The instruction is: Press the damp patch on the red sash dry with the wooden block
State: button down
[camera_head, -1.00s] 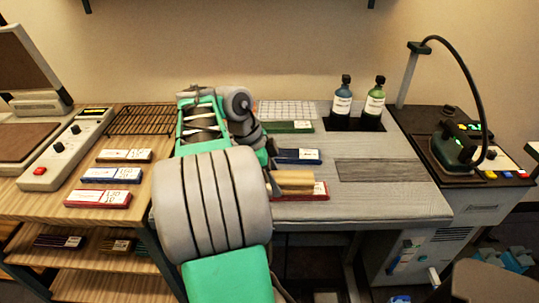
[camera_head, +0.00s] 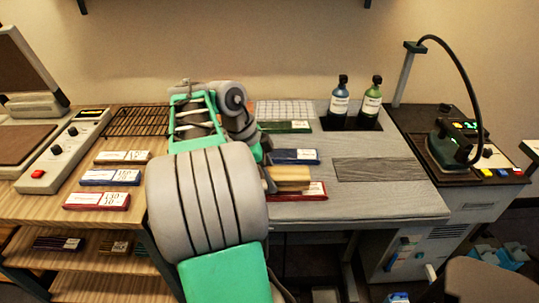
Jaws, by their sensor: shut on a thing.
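The red sash (camera_head: 316,190) shows as a flat red strip with a white label near the front of the grey work table (camera_head: 385,205). The wooden block (camera_head: 289,178), tan and oblong, is right at the sash's left part and hides some of it. I cannot tell whether the block touches the sash or is just above it. My gripper (camera_head: 264,156) is at the block's left end and is shut on it; my own arm hides most of the fingers. No damp patch can be made out.
A blue strip (camera_head: 295,156) and a green strip (camera_head: 288,127) lie behind the sash. Two bottles (camera_head: 339,104) (camera_head: 371,103) stand at the back. A dark grey panel (camera_head: 385,169) lies to the right. Labelled strips (camera_head: 97,201) and a wire rack (camera_head: 135,121) are on the left.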

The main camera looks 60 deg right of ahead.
jog(key=shift+r+p, duration=2.8)
jog(key=shift+r, duration=0.35)
dwell(0.5)
